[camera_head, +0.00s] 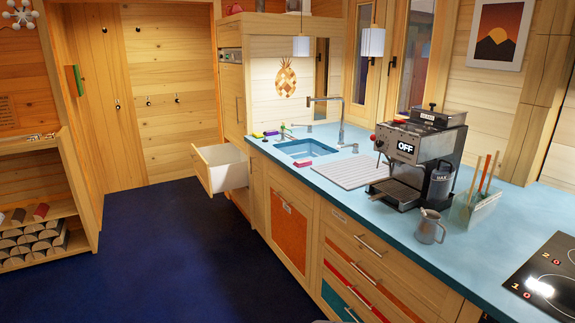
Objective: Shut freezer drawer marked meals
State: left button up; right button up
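One drawer (224,175) is pulled out from the tall wooden cabinet (231,95) at the far end of the counter. It has white inner walls and a wooden front panel (201,170) that juts left over the floor. No marking can be read on it, so I cannot tell from the picture whether it is the one marked meals. What lies inside it is not visible. Neither of my grippers is in view.
The dark blue floor (160,255) is clear up to the drawer. A blue counter (335,195) with sink (305,148), coffee machine (415,155), metal jug (430,227) and hob (545,280) runs along the right. A shelf with logs (35,240) stands left.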

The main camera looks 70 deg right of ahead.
aim_at(220, 168)
jog(key=z, duration=1.7)
jog(key=i+u, duration=0.1)
jog(key=i, duration=2.6)
jog(key=i+z, duration=0.1)
jog(key=i, duration=0.45)
jog(key=i+j+z, duration=0.1)
jog(key=i, duration=0.45)
jog(key=i+j+z, duration=0.1)
jog(key=i, duration=0.45)
jog(key=j, duration=0.1)
